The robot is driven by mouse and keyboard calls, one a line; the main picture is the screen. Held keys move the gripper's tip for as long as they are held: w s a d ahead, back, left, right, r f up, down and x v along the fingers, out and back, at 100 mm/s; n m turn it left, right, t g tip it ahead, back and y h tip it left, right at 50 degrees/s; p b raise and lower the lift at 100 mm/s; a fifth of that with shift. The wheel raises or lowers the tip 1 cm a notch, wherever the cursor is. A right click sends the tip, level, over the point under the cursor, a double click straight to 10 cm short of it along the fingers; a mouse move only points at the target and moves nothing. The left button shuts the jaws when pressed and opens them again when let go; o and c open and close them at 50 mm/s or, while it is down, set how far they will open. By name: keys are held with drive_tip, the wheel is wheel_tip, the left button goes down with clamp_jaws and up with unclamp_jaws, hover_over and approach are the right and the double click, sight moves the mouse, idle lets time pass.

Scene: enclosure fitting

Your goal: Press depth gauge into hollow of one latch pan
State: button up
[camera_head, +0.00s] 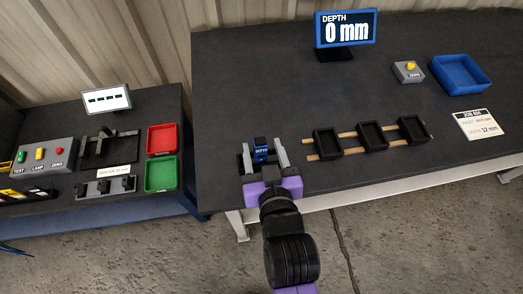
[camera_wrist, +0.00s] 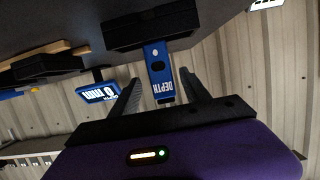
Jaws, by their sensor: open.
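The depth gauge (camera_head: 261,156) is a blue block with a dark top and a DEPTH label. It stands in a black holder (camera_wrist: 150,28) at the table's front left. Three black latch pans, left (camera_head: 326,143), middle (camera_head: 372,136) and right (camera_head: 413,129), lie in a row on two wooden strips, their hollows empty. My gripper (camera_head: 264,150) is open, with one finger on each side of the gauge. In the wrist view, the gauge (camera_wrist: 159,80) is between the spread fingers, with gaps on both sides. Part of the holder is hidden by my gripper.
A display (camera_head: 346,29) reads 0 mm. A grey box with a yellow ZERO button (camera_head: 408,71), a blue tray (camera_head: 460,73) and a job card (camera_head: 479,124) showing 12 mm are on the right. A side bench (camera_head: 120,150) holds other fixtures.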

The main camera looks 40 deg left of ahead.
drive_tip(key=shift+p+x, duration=0.3)
drive_tip(key=shift+x, duration=1.9)
drive_tip(key=shift+s+a+f, duration=0.1)
drive_tip(key=shift+s, duration=0.1)
clamp_jaws()
